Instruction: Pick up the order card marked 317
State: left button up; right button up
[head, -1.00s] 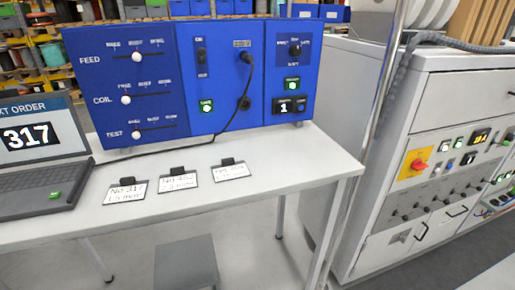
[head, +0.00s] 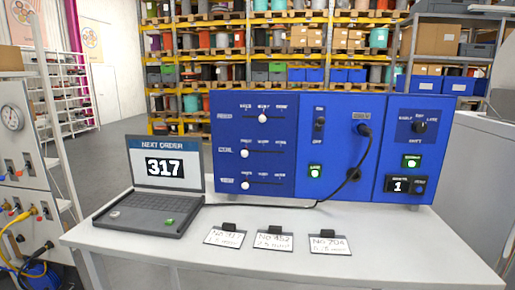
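Three white order cards with black clips lie in a row on the white table (head: 400,255), in front of a blue control panel. The left card (head: 225,238) is the one marked 317; its print is blurred now but was readable in the earlier head view. The middle card (head: 274,242) reads No 452 and the right card (head: 330,245) reads No 204. A laptop (head: 160,190) left of the cards shows "NEXT ORDER 317". Neither of my grippers is in the head view.
The blue control panel (head: 268,180) with sliders, lit green buttons and a plugged cable stands at the table's back. A grey cabinet with gauge and cables (head: 25,160) is at the left. Yellow shelving (head: 270,50) with reels stands behind. The table's front right is clear.

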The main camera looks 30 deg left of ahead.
aim_at(226, 236)
jog(key=u, duration=1.3)
jog(key=k, duration=0.5)
jog(key=z, duration=1.6)
jog(key=i, duration=0.95)
jog(key=u, duration=1.1)
